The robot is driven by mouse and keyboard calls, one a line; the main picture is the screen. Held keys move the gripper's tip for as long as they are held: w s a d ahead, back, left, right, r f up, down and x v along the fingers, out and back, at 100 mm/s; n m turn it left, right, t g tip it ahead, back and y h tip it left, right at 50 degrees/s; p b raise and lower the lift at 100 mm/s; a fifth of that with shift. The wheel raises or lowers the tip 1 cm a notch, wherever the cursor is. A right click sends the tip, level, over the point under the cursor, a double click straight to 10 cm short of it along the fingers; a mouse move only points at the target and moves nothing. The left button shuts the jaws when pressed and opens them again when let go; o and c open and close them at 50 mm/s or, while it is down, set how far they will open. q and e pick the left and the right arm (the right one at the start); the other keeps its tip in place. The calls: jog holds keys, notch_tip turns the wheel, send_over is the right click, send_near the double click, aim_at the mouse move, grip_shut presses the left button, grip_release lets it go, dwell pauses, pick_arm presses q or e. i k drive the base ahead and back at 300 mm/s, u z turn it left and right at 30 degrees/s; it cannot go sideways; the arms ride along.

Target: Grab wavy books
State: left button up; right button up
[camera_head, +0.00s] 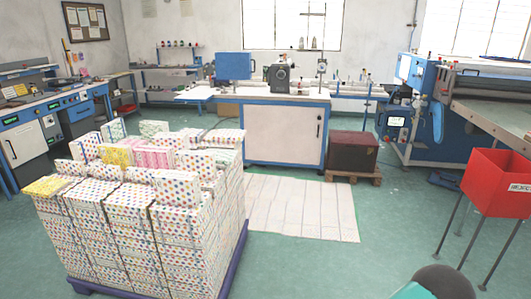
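A large stack of books (130,235) with coloured dots on white covers stands on a purple-blue pallet (232,255) at the left. On top lie several single books: a pink-patterned one (154,158), a yellow one (118,156), another yellow one (46,187) at the left corner, and a greenish one (154,128) at the back. Their patterns are too small for me to tell which are wavy. Neither gripper is in view. A teal and dark grey rounded part, probably of my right arm, shows at the bottom right edge.
A red bin (497,182) on thin legs stands at the right. A white-and-blue workbench (285,135) with a machine is at the back. A dark box (353,152) sits on a wooden pallet. White floor sheets (300,207) lie mid-floor. Green floor (330,270) in front is clear.

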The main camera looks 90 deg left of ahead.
aim_at(154, 157)
jog(key=u, duration=0.15)
jog(key=i, duration=0.25)
jog(key=u, duration=2.55)
jog(key=i, duration=0.2)
jog(key=u, duration=1.5)
jog(key=k, duration=0.35)
jog(key=u, duration=0.55)
jog(key=i, duration=1.45)
jog(key=z, duration=0.5)
